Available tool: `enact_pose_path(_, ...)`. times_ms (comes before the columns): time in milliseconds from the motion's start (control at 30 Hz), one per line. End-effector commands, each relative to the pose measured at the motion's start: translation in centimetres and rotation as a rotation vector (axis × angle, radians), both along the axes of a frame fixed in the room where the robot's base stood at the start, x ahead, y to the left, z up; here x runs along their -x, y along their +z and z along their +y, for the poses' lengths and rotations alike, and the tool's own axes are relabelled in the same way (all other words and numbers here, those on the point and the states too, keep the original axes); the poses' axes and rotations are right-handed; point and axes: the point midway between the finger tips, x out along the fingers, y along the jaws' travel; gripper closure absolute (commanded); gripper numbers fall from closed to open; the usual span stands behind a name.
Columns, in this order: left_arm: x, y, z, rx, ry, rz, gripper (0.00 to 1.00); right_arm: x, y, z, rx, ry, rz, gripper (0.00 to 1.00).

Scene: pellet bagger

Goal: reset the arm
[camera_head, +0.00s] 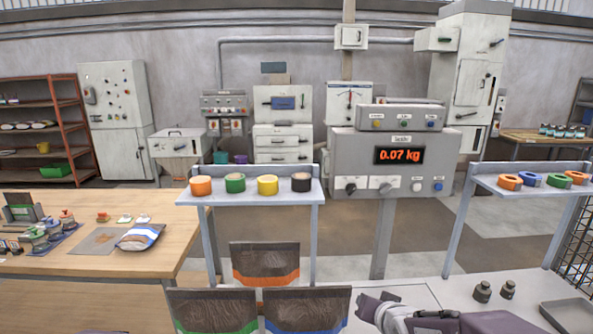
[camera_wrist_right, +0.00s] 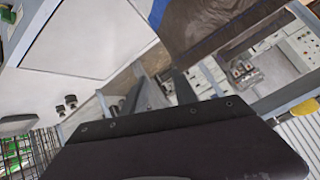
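My right arm comes into the head view at the lower right. Its gripper (camera_head: 374,309) is low beside the blue-striped bag, and I cannot make out the gap between its fingers. In the right wrist view a dark plate with small screws fills the lower middle, and no held object shows. My left arm and gripper are not in view.
Dark bags with orange (camera_head: 265,262), green (camera_head: 212,309) and blue (camera_head: 307,309) stripes stand at the front. Behind them a shelf (camera_head: 250,197) holds tape rolls. The scale panel (camera_head: 395,148) reads 0.07 kg. Two small weights (camera_head: 482,292) stand at right near a dark tray (camera_head: 568,315).

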Motion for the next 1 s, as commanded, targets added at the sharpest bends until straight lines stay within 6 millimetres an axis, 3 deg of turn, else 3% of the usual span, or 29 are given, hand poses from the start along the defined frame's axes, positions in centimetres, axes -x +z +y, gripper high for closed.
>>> enact_pose_path(200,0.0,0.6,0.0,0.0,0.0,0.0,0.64,11.9,-8.6,-0.1,0.118,0.125,0.481,0.66)
enact_pose_path(300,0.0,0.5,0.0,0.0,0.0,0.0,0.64,16.9,-10.7,0.0,0.148,0.204,0.665,0.66)
enact_pose_path(400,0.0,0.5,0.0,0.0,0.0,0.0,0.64,19.8,-11.4,0.1,0.169,0.281,0.774,0.66)
enact_pose_path(1000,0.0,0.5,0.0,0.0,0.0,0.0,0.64,20.3,-11.4,0.1,0.19,0.325,0.793,0.66)
